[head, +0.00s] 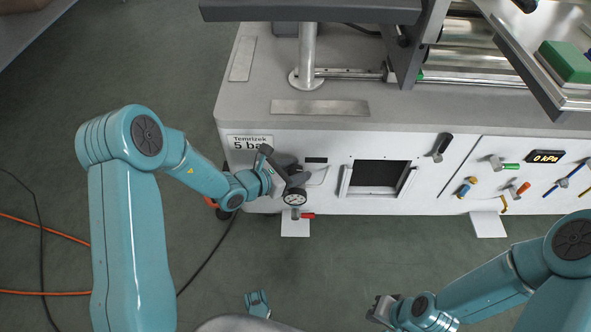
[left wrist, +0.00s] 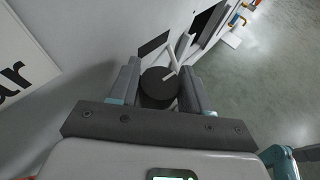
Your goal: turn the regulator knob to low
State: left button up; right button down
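The regulator stands on the white machine front; its round gauge (head: 295,198) shows below my left gripper (head: 281,172) in the head view. The regulator knob (left wrist: 158,88) is a dark round cylinder in the left wrist view. It fills the gap between the two fingers of my left gripper (left wrist: 160,82), and both finger sides appear to touch it. In the head view the gripper hides most of the knob. I cannot read the gauge or the knob's setting. My right gripper (head: 382,308) is low in the head view, away from the machine, and its fingers are unclear.
A label reading "5 bar" (head: 250,142) is left of the regulator. A red-handled valve (head: 305,215) sits just below it. A dark opening (head: 378,175), a black lever (head: 442,147) and several coloured valves are to the right. Orange and black cables lie on the floor at left.

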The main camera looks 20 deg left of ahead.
pick_arm(q)
jog(key=shift+n+b, duration=0.3)
jog(key=shift+c, duration=0.3)
jog(key=shift+n+t+y+b, duration=0.35)
jog(key=shift+n+t+y, duration=0.15)
jog(key=shift+t+y, duration=0.15)
jog(key=o, duration=1)
jog(key=shift+s+a+r, duration=0.1)
jog(key=p+v, duration=0.5)
jog(key=v, duration=1.1)
jog(key=shift+r, duration=0.15)
